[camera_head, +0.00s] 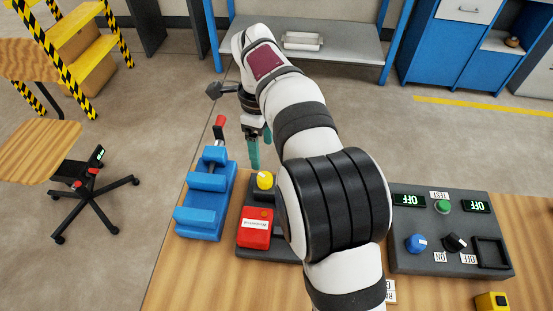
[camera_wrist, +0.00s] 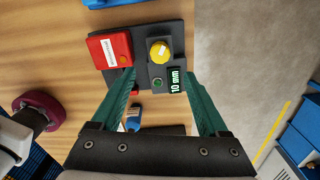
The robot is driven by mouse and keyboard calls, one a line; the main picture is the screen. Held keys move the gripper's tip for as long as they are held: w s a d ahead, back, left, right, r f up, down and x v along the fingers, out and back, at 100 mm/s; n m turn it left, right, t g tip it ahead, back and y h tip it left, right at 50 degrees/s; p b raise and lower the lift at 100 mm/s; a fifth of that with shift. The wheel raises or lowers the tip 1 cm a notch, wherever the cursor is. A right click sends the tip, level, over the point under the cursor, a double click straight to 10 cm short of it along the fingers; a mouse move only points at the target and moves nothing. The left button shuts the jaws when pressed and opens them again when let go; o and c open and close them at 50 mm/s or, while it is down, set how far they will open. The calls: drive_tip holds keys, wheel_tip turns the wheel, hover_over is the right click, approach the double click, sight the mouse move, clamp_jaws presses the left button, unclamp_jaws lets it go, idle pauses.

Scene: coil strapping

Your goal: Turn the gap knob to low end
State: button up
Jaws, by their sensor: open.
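A yellow round knob (camera_wrist: 160,51) with a white mark sits on a dark grey unit (camera_wrist: 142,80), beside a small display (camera_wrist: 176,80) reading "10 mm". I take it as the gap knob. It also shows in the head view (camera_head: 264,180), left of my arm. My gripper (camera_head: 261,150) has teal fingers pointing down, above and behind the unit in the head view. In the wrist view the open fingers (camera_wrist: 156,72) are spread apart, with the knob beyond their tips, between their lines. Nothing is held. My arm hides part of the unit in the head view.
A red labelled box (camera_wrist: 108,49) stands on the same unit, close beside the knob. A blue clamp-like block (camera_head: 204,200) with a red-tipped lever stands to the left. A dark control panel (camera_head: 414,258) with knobs and OFF displays lies to the right on the wooden table.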

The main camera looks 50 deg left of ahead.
sight(264, 177)
wheel_tip(264, 177, down, 11)
drive_tip(key=shift+r, duration=0.15)
clamp_jaws()
idle(0.4)
